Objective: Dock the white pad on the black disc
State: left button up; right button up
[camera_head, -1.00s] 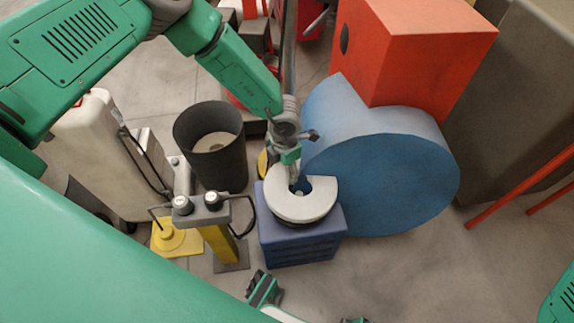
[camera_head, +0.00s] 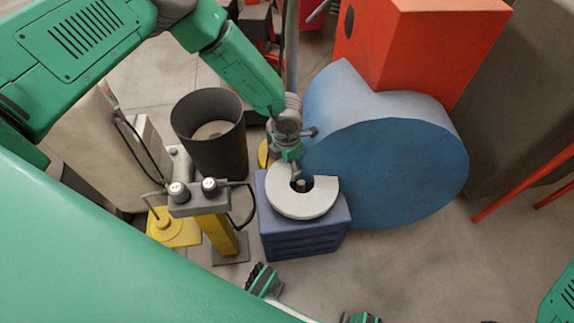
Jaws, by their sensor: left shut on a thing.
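The white pad (camera_head: 303,207) is a thick C-shaped ring with its notch at the upper right. It lies flat over the top of a blue crate (camera_head: 302,243). The black disc (camera_head: 310,184) is almost all hidden beneath the pad; only dark surface shows in the opening, around a small grey peg. Whether pad and disc touch cannot be told. My left gripper (camera_head: 295,172) comes down from above and is shut on the pad's far edge by the opening. Green and black parts at the bottom edge may be my right gripper; they are cut off.
A large blue rounded block (camera_head: 395,170) stands close right of the crate, with an orange box (camera_head: 420,45) behind. A black bin (camera_head: 212,150) and a yellow post (camera_head: 218,235) with grey knobs stand to the left. Floor in front right is clear.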

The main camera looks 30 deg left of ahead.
pick_arm(q)
jog(key=shift+s+a+p, duration=0.1)
jog(key=shift+p, duration=0.3)
dwell(0.7)
jog(key=shift+f+b, duration=0.4)
jog(key=shift+f, duration=0.2)
jog(key=o, duration=0.9)
jog(key=shift+r, duration=0.15)
notch_tip(320, 180, up, 11)
jog(key=p, duration=0.9)
jog(key=shift+s, duration=0.1)
